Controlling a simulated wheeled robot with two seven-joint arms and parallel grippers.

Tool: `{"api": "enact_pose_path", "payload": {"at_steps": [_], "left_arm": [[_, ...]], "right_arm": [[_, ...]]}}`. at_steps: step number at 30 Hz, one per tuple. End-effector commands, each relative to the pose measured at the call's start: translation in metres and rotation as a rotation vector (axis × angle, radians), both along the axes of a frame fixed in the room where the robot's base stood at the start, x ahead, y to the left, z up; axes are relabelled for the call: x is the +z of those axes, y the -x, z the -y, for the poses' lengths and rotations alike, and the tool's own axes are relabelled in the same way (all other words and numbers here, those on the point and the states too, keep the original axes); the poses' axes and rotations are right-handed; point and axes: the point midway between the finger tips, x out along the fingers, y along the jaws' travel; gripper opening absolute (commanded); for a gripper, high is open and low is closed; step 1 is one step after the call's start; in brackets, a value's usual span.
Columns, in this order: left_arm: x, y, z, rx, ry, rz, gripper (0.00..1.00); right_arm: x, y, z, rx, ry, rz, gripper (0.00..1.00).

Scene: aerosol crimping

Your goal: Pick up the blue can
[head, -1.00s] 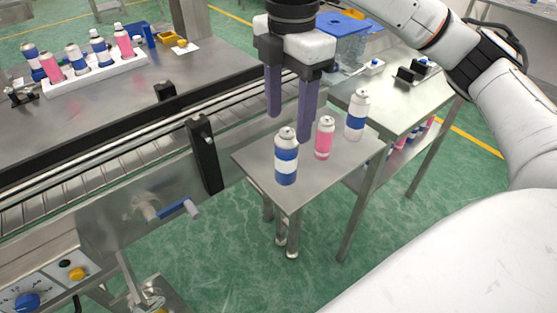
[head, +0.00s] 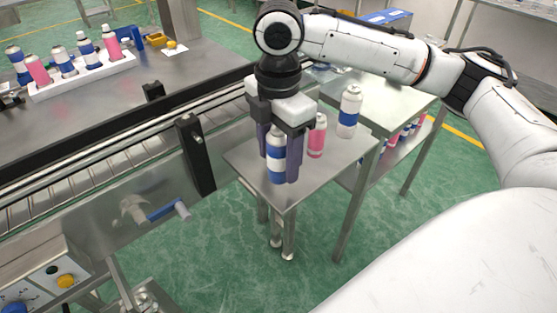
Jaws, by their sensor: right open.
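The blue can (head: 276,170), blue with a white band, stands upright at the near left corner of the small steel table (head: 310,181). My right gripper (head: 279,172) points down over it, with its two dark fingers on either side of the can. It is open, and I cannot tell whether a finger touches the can. A pink can (head: 317,138) stands just right of the gripper. A white can with a blue band (head: 349,112) stands farther right. My left gripper is not in view.
A conveyor (head: 110,145) with a black upright post (head: 195,153) runs along the left of the small table. A white rack (head: 82,78) of several cans sits on the far left bench. Another steel table (head: 400,98) adjoins on the right.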

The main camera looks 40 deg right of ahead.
Motion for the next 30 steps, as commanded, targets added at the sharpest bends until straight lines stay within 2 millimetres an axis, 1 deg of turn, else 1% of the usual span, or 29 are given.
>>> {"api": "enact_pose_path", "payload": {"at_steps": [1, 5, 6, 9, 16, 19, 22, 27, 30], "left_arm": [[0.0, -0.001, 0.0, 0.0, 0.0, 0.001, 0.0], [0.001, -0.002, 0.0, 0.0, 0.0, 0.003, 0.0], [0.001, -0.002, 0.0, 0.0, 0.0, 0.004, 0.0], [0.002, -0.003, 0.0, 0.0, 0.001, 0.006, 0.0], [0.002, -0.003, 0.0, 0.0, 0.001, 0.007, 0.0], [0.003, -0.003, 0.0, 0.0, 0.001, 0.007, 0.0], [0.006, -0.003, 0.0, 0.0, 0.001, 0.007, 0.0], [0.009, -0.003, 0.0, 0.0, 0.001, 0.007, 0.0], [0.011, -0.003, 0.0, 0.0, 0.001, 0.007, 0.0]], "right_arm": [[0.0, 0.0, 0.0, 0.0, 0.0, 0.0, 0.56], [0.0, 0.0, 0.0, 0.0, 0.0, 0.0, 0.34], [0.0, 0.0, 0.0, 0.0, 0.0, 0.0, 0.28], [0.0, 0.0, 0.0, 0.0, 0.0, 0.0, 0.12], [0.002, 0.0, 0.0, 0.0, -0.001, 0.001, 0.12], [0.01, -0.001, -0.001, 0.0, -0.002, 0.002, 0.12], [0.026, -0.001, 0.0, 0.0, -0.002, 0.004, 0.12], [0.062, -0.001, -0.001, -0.001, -0.002, 0.004, 0.12], [0.08, -0.001, -0.001, -0.001, -0.002, 0.004, 0.12]]}}
